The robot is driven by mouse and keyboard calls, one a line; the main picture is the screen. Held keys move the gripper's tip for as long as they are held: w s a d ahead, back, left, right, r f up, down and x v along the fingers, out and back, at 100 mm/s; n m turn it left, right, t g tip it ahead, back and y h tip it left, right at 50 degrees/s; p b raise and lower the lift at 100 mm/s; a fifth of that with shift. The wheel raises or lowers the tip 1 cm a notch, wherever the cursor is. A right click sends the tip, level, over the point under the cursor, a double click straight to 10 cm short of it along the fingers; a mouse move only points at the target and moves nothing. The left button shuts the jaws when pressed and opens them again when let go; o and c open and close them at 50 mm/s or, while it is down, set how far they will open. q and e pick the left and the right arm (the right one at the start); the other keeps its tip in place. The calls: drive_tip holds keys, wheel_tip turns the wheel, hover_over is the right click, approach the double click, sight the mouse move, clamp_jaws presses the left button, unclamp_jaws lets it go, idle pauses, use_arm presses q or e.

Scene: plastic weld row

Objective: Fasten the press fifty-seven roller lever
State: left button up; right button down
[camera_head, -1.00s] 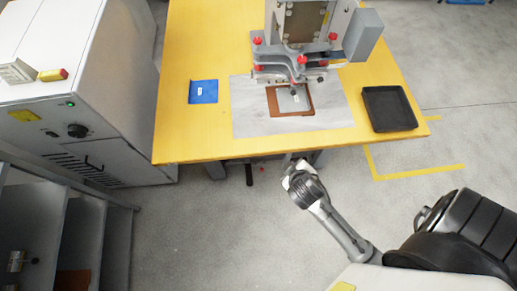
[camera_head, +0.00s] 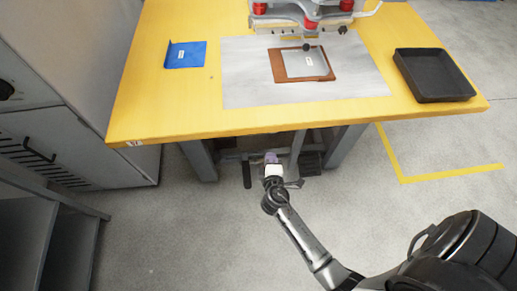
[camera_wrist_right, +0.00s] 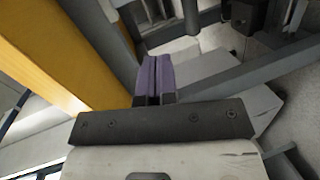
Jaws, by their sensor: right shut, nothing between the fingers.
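My right gripper (camera_head: 271,159) is under the front edge of the yellow table, its purple fingers shut and empty. In the right wrist view, the two fingers (camera_wrist_right: 154,78) lie side by side, pointing at the grey frame under the table. Dark parts sit on that frame: a black upright piece (camera_head: 247,173) left of the gripper and a black block (camera_head: 310,164) to its right. I cannot tell which part is the roller lever; it is small or hidden. My left gripper is not in view.
The yellow table (camera_head: 170,110) overhangs the gripper. On it are the press (camera_head: 300,12), a brown plate with a grey piece (camera_head: 303,64), a blue pad (camera_head: 186,55) and a black tray (camera_head: 434,75). Grey table legs (camera_head: 199,160) flank the space; the floor in front is clear.

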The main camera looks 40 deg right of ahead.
use_arm(q)
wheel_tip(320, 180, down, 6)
drive_tip(key=b, duration=0.4)
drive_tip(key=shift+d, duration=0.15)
use_arm(e)
wheel_tip(320, 180, down, 7)
drive_tip(key=w+a+n+t, duration=0.1)
drive_tip(key=w+n, duration=0.1)
drive_tip(key=shift+w+a+r+y, duration=0.2)
drive_tip(key=shift+a+y, duration=0.1)
drive_tip(key=shift+y, duration=0.1)
drive_tip(key=shift+s, duration=0.1)
use_arm(q)
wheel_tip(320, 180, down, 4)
drive_tip(key=b, duration=0.4)
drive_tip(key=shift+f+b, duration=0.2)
drive_tip(key=shift+b, duration=0.1)
use_arm(e)
drive_tip(key=x, duration=1.4)
drive_tip(key=shift+r, duration=0.1)
